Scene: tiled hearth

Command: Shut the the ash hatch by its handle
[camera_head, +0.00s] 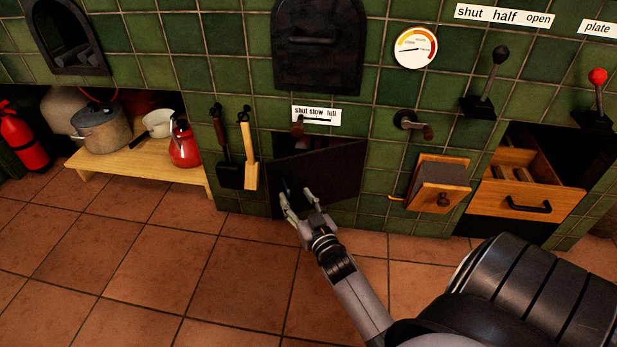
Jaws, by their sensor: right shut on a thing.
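The ash hatch (335,170) is a dark metal door low in the green tiled wall. It stands open at an angle, its left edge swung out from the wall, and a dark gap shows above and behind it. My right gripper (299,196) is at the lower left part of the door's front, its fingers shut on the hatch's handle. The handle is dark and mostly hidden between the fingers. My left gripper is not in view.
A wooden box (438,184) and an open drawer (527,199) stick out at right. The tiled floor in front is clear.

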